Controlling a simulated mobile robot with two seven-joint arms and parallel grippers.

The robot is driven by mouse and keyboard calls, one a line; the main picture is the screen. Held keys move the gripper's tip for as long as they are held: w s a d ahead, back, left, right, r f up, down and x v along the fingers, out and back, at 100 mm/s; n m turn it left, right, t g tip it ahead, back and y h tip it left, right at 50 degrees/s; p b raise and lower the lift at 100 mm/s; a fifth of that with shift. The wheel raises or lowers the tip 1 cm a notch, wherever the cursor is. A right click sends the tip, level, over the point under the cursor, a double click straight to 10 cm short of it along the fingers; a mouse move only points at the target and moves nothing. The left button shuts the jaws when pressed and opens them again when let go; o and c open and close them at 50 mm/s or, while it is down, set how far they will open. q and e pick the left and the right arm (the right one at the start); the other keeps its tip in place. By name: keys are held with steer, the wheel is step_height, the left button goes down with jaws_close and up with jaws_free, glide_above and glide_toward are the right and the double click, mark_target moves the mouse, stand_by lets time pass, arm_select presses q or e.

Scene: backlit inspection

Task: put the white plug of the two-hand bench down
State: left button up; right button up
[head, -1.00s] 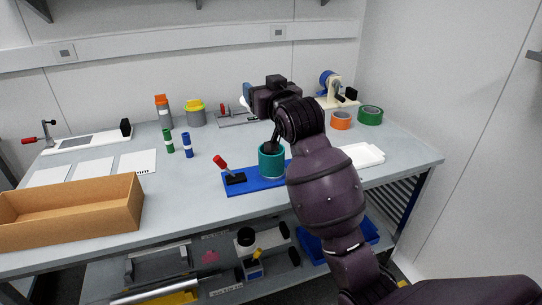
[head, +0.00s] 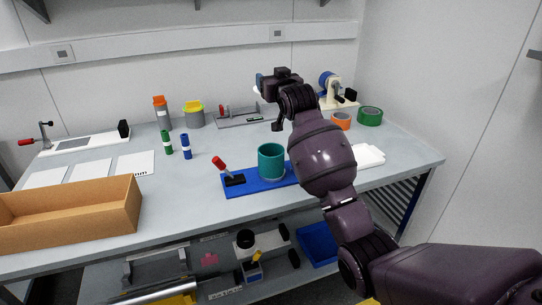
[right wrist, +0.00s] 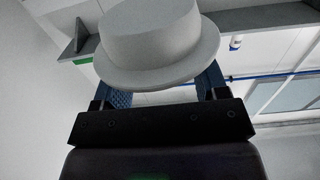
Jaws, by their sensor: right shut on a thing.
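The white plug (right wrist: 155,45), a wide-brimmed round piece, fills the top of the right wrist view. My right gripper (right wrist: 163,88) is shut on it, with a blue finger at each side under the brim. In the head view my right gripper (head: 260,80) is raised over the back of the bench, and only a sliver of the plug shows beside it. The two-hand bench's blue base (head: 236,188) carries a teal cup (head: 271,161) and a red-handled black clamp (head: 234,180). My left gripper is out of view.
A cardboard box (head: 70,213) stands at the front left. Green (head: 167,143) and blue (head: 186,146) cylinders stand mid-table. Orange (head: 341,121) and green (head: 370,115) tape rolls lie at the back right, near a white tray (head: 370,157). Free table lies left of the blue base.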

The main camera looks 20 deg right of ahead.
steer(key=shift+f, duration=0.15)
step_height(320, 180, down, 18)
steer(key=b, duration=0.3)
steer(key=shift+r+b, duration=0.2)
steer(key=shift+b, duration=0.1)
steer(key=shift+f, duration=0.85)
steer(key=shift+f, duration=0.2)
steer(key=o, duration=0.9)
steer(key=shift+o, duration=0.2)
